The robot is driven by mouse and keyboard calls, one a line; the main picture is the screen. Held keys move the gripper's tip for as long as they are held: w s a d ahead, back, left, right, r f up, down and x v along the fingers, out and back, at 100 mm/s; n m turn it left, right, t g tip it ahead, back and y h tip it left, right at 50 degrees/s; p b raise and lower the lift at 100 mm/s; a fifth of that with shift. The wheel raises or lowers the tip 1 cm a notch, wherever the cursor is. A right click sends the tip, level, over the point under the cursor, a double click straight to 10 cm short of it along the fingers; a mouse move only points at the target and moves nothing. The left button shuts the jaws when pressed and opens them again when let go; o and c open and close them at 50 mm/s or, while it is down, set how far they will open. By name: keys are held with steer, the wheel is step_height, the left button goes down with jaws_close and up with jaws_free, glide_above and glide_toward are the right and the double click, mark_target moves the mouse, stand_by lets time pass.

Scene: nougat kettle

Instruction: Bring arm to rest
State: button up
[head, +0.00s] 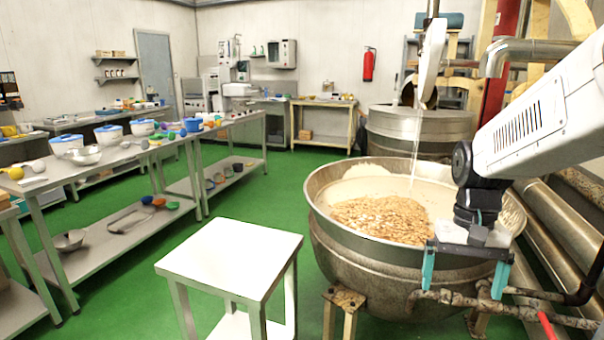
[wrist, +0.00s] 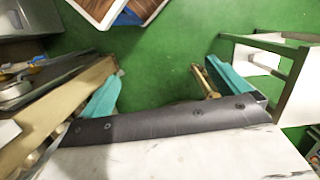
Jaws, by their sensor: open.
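My gripper (head: 464,276) hangs at the right of the head view, its two teal fingers pointing down and spread wide. It appears in front of the near side of the large steel kettle (head: 345,253); whether it touches the rim cannot be told. My white arm reaches in from the right edge. In the wrist view the teal fingers of my gripper (wrist: 165,92) stand far apart, with green floor between them and nothing held. The kettle holds a pale mass with a heap of brown nuts (head: 381,217).
A white-topped small table (head: 232,249) stands left of the kettle. Steel benches (head: 110,163) with bowls and tubs line the left. Pipes (head: 560,235) run along the right, near my arm. A second kettle (head: 420,128) stands behind.

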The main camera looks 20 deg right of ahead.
steer(key=s+a+r+n+t, duration=0.1)
steer(key=s+a+r+n, duration=0.1)
steer(key=a, duration=0.5)
steer(key=s+a+r+n+t+h, duration=0.1)
steer(key=s+a+r+n+t, duration=0.1)
steer(key=s+a+n, duration=0.2)
steer(key=s+a, duration=0.1)
steer(key=a, duration=0.2)
steer(key=shift+s+r, duration=0.2)
steer(key=shift+r, duration=0.15)
